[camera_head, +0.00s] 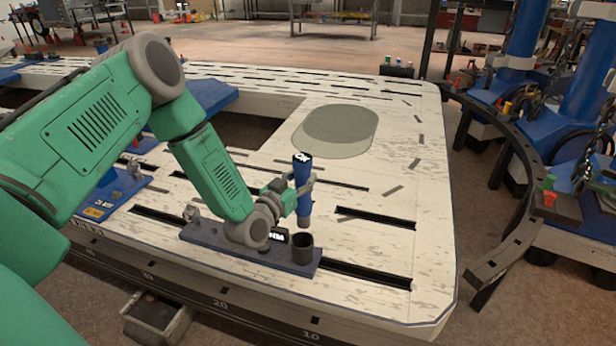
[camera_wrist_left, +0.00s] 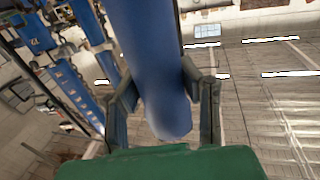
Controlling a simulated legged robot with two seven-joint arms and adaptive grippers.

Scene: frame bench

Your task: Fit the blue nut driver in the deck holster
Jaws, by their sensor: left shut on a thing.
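The blue nut driver (camera_head: 303,192) is upright in my left gripper (camera_head: 299,190), with a dark band and white mark at its top. The left wrist view shows the blue nut driver (camera_wrist_left: 150,65) large between the two fingers of my left gripper (camera_wrist_left: 160,108), which are shut on it. The deck holster (camera_head: 302,248) is a dark round cup at the right end of a blue-grey base plate (camera_head: 235,250) on the white deck. In the head view the driver's lower end is above the cup, apart from it. My right gripper is not in view.
The white slotted deck (camera_head: 400,250) has free room right of the holster. A grey-green oval patch (camera_head: 338,130) lies behind. A dark curved rail (camera_head: 520,200) and blue machines (camera_head: 585,90) stand at the right. Blue fixtures (camera_head: 115,190) sit at the left.

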